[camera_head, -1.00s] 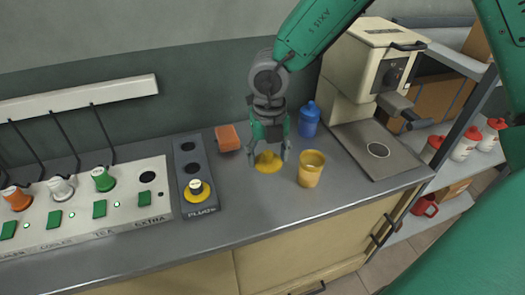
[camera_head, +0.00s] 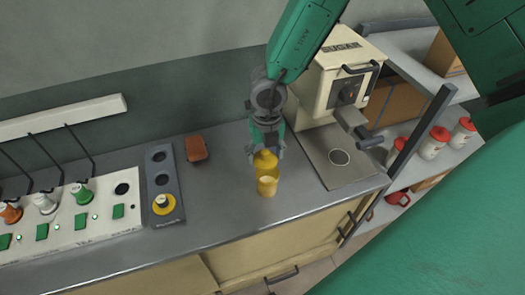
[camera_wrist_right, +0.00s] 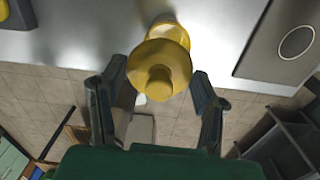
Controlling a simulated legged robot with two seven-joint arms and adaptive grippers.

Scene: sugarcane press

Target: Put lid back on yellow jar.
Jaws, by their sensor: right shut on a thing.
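The yellow jar (camera_head: 268,184) stands upright on the grey counter, and its body shows partly behind the lid in the right wrist view (camera_wrist_right: 174,33). The yellow lid (camera_head: 265,160), with a knob, is held between the fingers of my right gripper (camera_head: 266,151). In the right wrist view the lid (camera_wrist_right: 160,72) lies between the two dark fingers (camera_wrist_right: 155,95). In the head view the lid appears above and overlapping the jar's top. I cannot tell whether it touches the rim. The jar's opening is hidden. My left gripper is not in view.
An orange-brown block (camera_head: 196,148) and the plug panel (camera_head: 163,205) lie to the left. The press machine (camera_head: 335,80) with its tray (camera_head: 336,172) stands to the right. The counter (camera_head: 222,215) is clear in front of the jar.

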